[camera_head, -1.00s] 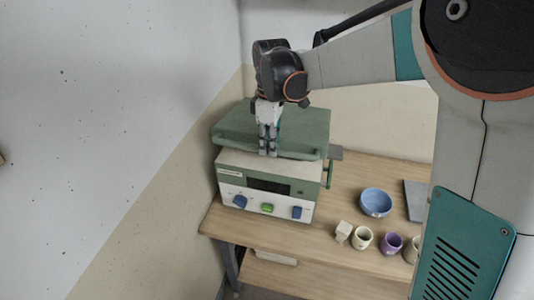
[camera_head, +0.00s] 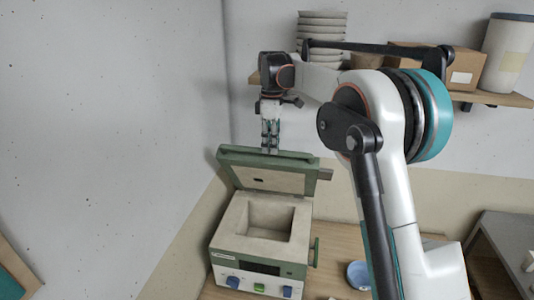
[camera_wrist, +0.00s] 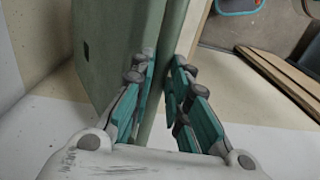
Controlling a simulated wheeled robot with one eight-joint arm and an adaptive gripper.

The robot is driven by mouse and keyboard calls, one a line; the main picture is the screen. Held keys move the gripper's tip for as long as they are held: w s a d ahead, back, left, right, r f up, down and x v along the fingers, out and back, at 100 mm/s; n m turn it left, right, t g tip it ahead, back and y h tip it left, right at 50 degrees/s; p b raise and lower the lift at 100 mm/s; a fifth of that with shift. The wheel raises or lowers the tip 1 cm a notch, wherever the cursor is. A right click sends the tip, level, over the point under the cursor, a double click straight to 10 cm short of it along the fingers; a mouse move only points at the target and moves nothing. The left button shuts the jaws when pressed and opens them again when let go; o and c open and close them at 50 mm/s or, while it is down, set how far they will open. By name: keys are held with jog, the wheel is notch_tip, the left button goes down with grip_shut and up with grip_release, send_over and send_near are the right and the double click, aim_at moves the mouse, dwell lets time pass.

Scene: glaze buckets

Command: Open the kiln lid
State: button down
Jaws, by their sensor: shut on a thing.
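The kiln (camera_head: 228,232) is a white and green box on the table, with knobs on its front. Its green lid (camera_head: 240,158) is tilted up and back, and the empty square chamber shows below it. My gripper (camera_head: 270,149) is at the lid's raised front edge, pointing down. In the wrist view, the teal fingers of my gripper (camera_wrist: 160,95) are on either side of the lid's edge, shut on it. The lid's green outer face (camera_wrist: 110,50) shows to the left of the fingers. The contact at the fingertips is partly hidden.
The wooden table (camera_head: 328,268) carries a blue bowl (camera_head: 358,274), partly hidden by my arm. A shelf (camera_head: 484,96) behind holds stacked plates (camera_head: 321,30), a cardboard box (camera_head: 440,65) and a tall white container (camera_head: 508,50). A wall stands close on the left.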

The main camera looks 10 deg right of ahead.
jog(key=shift+w+d+p, duration=0.2)
jog(key=shift+w+d, duration=0.15)
jog(key=shift+w, duration=0.3)
jog(key=shift+w+d+p, duration=0.15)
jog(key=shift+w+d, duration=0.15)
jog(key=shift+w, duration=0.3)
jog(key=shift+w+d+f, duration=0.2)
jog(key=shift+w+d, duration=0.1)
jog(key=shift+w, duration=0.35)
jog(key=shift+a+r, duration=0.1)
